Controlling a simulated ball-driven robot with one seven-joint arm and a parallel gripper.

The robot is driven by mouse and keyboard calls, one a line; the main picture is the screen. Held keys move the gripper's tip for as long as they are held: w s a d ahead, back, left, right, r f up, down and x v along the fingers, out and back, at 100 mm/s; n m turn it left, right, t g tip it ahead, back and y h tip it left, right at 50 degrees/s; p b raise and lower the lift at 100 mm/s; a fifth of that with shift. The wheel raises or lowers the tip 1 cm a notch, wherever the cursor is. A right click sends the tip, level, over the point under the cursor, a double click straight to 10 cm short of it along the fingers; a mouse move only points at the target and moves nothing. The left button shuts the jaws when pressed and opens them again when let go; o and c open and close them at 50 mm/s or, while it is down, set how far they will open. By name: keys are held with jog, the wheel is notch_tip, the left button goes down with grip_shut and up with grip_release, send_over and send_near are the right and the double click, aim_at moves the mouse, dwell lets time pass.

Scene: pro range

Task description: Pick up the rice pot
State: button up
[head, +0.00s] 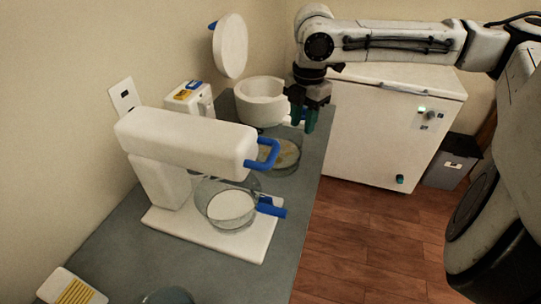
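A white round cooker-like pot (260,103) stands at the far end of the counter, with its round white lid (231,46) raised behind it. A clear glass bowl (283,168) with tan contents sits just in front of it. I cannot tell for sure which of these is the rice pot. My gripper (304,112) points down at the right side of the white pot. Its dark green fingers are apart, with a small blue part visible between or behind them. Contact is not clear, and nothing is seen lifted.
A white stand mixer (188,142) with a blue handle fills the middle of the counter (112,238). A glass bowl (231,212) sits on its base. A white box (190,98) stands by the wall. A white cabinet (375,130) and dark bin (451,163) stand right; the wooden floor is clear.

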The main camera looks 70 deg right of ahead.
send_over(297, 159)
jog(key=f, duration=0.4)
jog(key=shift+d, duration=0.3)
jog(key=shift+a+f, duration=0.15)
jog(key=shift+f, duration=1.2)
jog(key=shift+a+f, duration=0.15)
jog(key=shift+f, duration=1.15)
jog(key=shift+c, duration=0.4)
jog(key=shift+r, duration=0.1)
grip_shut()
